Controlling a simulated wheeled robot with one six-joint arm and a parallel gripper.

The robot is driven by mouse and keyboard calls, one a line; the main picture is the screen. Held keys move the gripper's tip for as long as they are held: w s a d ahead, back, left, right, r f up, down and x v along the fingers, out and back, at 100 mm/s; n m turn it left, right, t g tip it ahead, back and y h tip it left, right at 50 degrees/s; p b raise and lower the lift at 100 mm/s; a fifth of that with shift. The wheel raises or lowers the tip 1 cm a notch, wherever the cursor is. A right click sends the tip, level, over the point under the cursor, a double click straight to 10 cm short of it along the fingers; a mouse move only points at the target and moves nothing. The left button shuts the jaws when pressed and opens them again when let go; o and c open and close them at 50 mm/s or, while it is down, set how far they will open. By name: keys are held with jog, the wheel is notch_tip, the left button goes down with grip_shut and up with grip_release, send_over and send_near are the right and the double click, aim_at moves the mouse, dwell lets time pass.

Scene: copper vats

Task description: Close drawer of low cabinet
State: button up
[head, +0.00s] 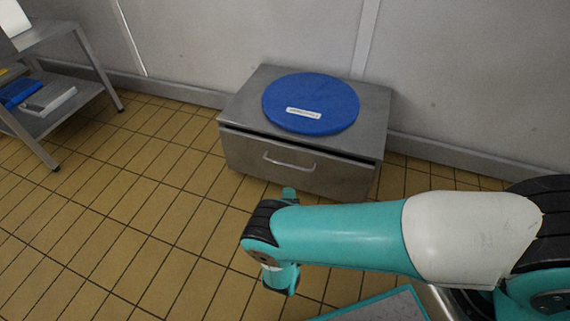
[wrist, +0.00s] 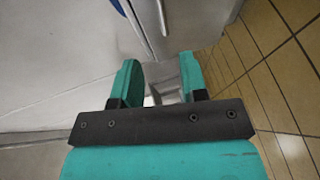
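The low cabinet (head: 240,98) is a grey metal box against the wall. Its drawer (head: 338,177) has a bar handle (head: 289,162) and stands slightly out, with a dark gap along its upper edge. In the wrist view the drawer front (wrist: 195,22) is at the top, with the handle (wrist: 162,17) on it. My gripper (wrist: 158,62) is open, its two teal fingers apart and pointing toward the cabinet. I see nothing clearly held between them. In the head view my arm hides most of the gripper, low in front of the drawer.
A round blue lid (head: 311,103) with a white label lies on the cabinet top. A metal shelf table (head: 62,103) with blue and grey items stands at the left. The tiled floor (head: 130,210) left of the cabinet is clear. A grey wall (head: 230,40) is behind.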

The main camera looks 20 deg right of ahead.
jog(key=b, duration=0.5)
send_near(285, 164)
jog(key=shift+f+b+x, duration=0.1)
jog(key=shift+b+x, duration=2.55)
jog(key=shift+b, duration=1.5)
jog(key=shift+f+b+x, duration=0.15)
jog(key=shift+b+x, duration=2.45)
jog(key=shift+b, duration=1.5)
jog(key=shift+d, duration=0.1)
grip_shut()
